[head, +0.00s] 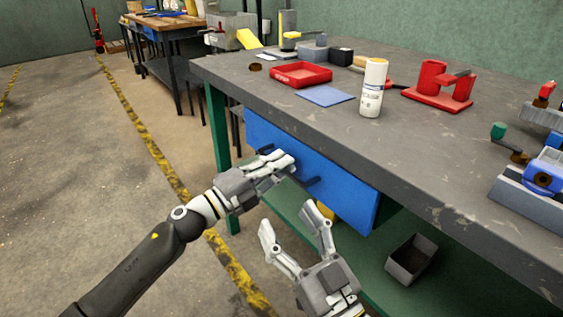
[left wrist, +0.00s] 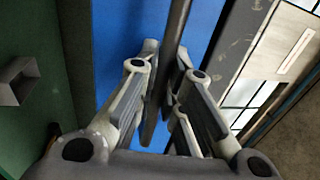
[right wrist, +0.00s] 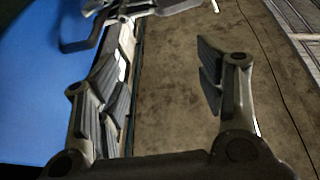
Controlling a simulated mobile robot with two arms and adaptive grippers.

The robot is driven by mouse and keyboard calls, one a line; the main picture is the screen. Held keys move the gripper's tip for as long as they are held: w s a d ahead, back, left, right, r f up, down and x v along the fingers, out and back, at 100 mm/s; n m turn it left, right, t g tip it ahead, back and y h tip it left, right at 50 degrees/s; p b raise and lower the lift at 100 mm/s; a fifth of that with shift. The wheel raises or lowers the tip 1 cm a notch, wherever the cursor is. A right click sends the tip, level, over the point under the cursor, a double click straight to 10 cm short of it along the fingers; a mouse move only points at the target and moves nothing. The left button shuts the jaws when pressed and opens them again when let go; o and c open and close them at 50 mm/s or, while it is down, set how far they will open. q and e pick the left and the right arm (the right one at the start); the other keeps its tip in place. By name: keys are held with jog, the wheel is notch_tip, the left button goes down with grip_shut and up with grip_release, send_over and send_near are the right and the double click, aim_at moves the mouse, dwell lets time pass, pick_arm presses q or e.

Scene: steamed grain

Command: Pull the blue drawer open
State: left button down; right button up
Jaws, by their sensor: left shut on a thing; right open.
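The blue drawer (head: 335,193) sits under the grey tabletop. Its flat front fills much of the left wrist view (left wrist: 120,25). A dark bar handle (head: 312,184) runs along the front and crosses between my left fingers in the left wrist view (left wrist: 180,30). My left gripper (head: 284,163) is shut on this handle, its fingers hiding the handle's middle. My right gripper (head: 290,218) is open and empty, below and in front of the drawer. In the right wrist view its fingers (right wrist: 158,60) are spread, with the drawer front at left. I cannot tell whether the drawer stands slightly out.
The workbench top (head: 300,120) holds a red tray (head: 300,75), a white bottle (head: 373,90), a red holder (head: 437,88) and a blue vise (head: 544,178). A grey bin (head: 411,260) stands on the green lower shelf. The floor (head: 60,170) in front is clear.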

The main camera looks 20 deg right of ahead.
pick_arm(q)
jog(key=r+p+v, duration=0.2)
jog(key=v, duration=0.9)
jog(key=r+p+v, duration=0.2)
jog(key=p+v, duration=0.1)
jog(key=v, duration=0.8)
jog(key=shift+s+a, duration=0.2)
jog(key=shift+a, duration=0.4)
pick_arm(e)
jog(key=s+d+f+g+h, duration=0.2)
jog(key=s+f+g, duration=0.2)
jog(key=f+g, duration=0.3)
jog(key=s+d+f+g+h, duration=0.2)
jog(key=f+g, duration=0.5)
jog(key=f, duration=0.6)
jog(key=shift+s+d+f+m, duration=0.35)
jog(key=shift+s+d, duration=0.2)
jog(key=shift+s, duration=0.75)
pick_arm(q)
jog(key=shift+r, duration=0.1)
jog(key=c, duration=1.5)
grip_release()
jog(key=shift+c, duration=0.2)
jog(key=v, duration=1.2)
